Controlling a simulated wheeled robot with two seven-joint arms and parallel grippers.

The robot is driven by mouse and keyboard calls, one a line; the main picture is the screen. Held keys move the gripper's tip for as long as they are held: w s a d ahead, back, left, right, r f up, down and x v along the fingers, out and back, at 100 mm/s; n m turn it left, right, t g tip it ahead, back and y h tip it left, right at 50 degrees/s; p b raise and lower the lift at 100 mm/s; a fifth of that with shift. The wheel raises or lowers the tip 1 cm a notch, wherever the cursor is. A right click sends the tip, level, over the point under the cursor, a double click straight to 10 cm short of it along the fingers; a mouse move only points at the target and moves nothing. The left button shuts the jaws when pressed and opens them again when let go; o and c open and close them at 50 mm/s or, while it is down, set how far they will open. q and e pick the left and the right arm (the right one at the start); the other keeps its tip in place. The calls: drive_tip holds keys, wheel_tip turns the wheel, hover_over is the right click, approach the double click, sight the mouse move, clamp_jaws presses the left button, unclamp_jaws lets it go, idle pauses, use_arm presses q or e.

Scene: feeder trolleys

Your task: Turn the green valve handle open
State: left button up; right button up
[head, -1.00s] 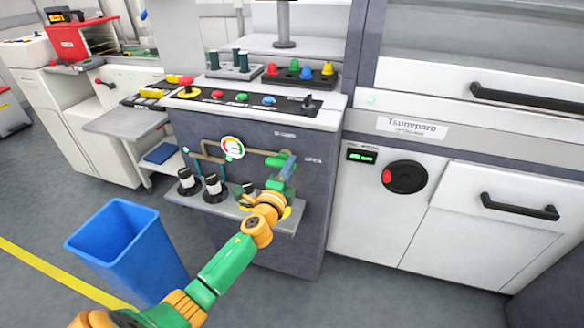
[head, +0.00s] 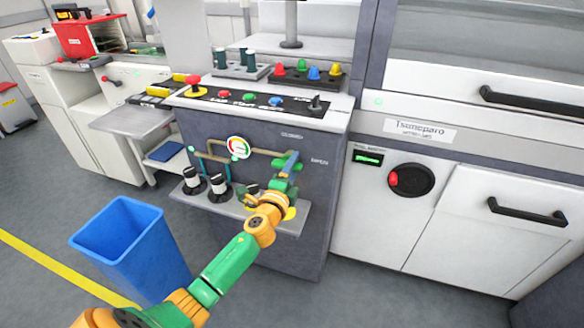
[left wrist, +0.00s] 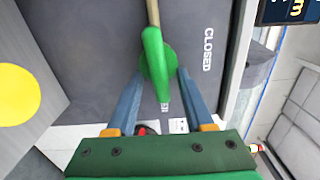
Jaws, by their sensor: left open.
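The green valve handle (head: 280,162) is on the pipe at the right of the grey cabinet's front panel. In the left wrist view the handle (left wrist: 158,65) lies between my two blue fingers, with a visible gap on each side. My left gripper (head: 288,168) is at the valve and open; in the head view its wrist and fingers partly cover the handle. The wrist view shows a "CLOSED" label (left wrist: 208,48) beside the handle. My right gripper is not in view.
A round gauge (head: 238,147) and pipes sit left of the valve. Black-and-white knobs (head: 219,187) stand on the low shelf. A control panel (head: 250,100) with a red button is above. A blue bin (head: 130,245) stands on the floor at left; a white cabinet (head: 400,240) is at right.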

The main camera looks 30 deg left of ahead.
use_arm(q)
drive_tip(key=v, duration=0.7)
drive_tip(key=shift+p, duration=0.35)
drive_tip(key=s+d+f+n+g+h, duration=0.1)
drive_tip(key=s+d+f+n+g, duration=0.35)
drive_tip(key=s, duration=0.35)
drive_tip(key=s+d+f+n+g+h, duration=0.2)
drive_tip(key=s+d+f+n+g, duration=0.3)
drive_tip(key=s, duration=0.3)
drive_tip(key=s+d+f+n+g+h, duration=0.1)
drive_tip(key=s+d+f+n+g, duration=0.25)
drive_tip(key=s+f, duration=0.35)
drive_tip(key=s+f+g+p, duration=0.2)
drive_tip(key=s+f+p, duration=0.2)
drive_tip(key=f+p, duration=0.3)
drive_tip(key=s+a+f+p, duration=0.1)
drive_tip(key=s+f+p, duration=0.1)
drive_tip(key=s, duration=0.4)
drive_tip(key=s+a+f+g+p, duration=0.1)
drive_tip(key=s+f+p, duration=0.1)
drive_tip(key=s+f, duration=0.2)
drive_tip(key=shift+s+a+f+p, duration=0.25)
drive_tip(key=shift+s+f+p, duration=0.15)
drive_tip(key=shift+s, duration=0.65)
